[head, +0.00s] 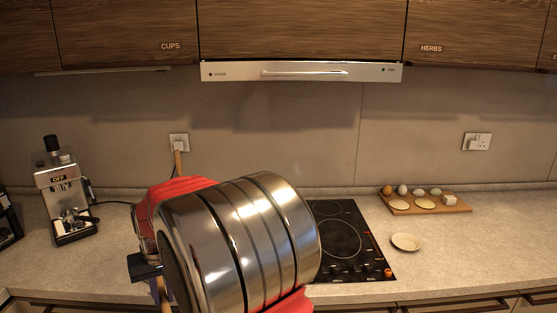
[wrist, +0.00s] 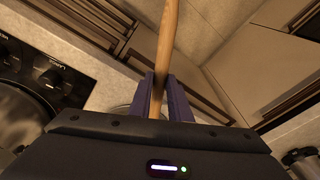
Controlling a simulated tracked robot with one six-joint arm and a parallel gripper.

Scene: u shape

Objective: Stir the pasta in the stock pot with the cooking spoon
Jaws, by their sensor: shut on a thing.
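In the wrist view, my gripper (wrist: 160,95) is shut on the wooden handle of the cooking spoon (wrist: 167,40), between its two purple fingers. The handle runs up out of the picture, so the spoon's bowl is not visible there. In the head view, a wooden stick (head: 178,163), apparently part of the spoon, shows above my arm's red part. My gripper is mostly hidden behind my large silver and red arm link, with its dark body at the lower left. I cannot make out the stock pot or the pasta in the head view.
A black cooktop (head: 341,240) is right of my arm, partly covered by it. A coffee machine (head: 64,190) stands at the left. A small plate (head: 405,242) and a wooden board (head: 425,204) with eggs and other food lie at the right. A range hood (head: 300,72) hangs above.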

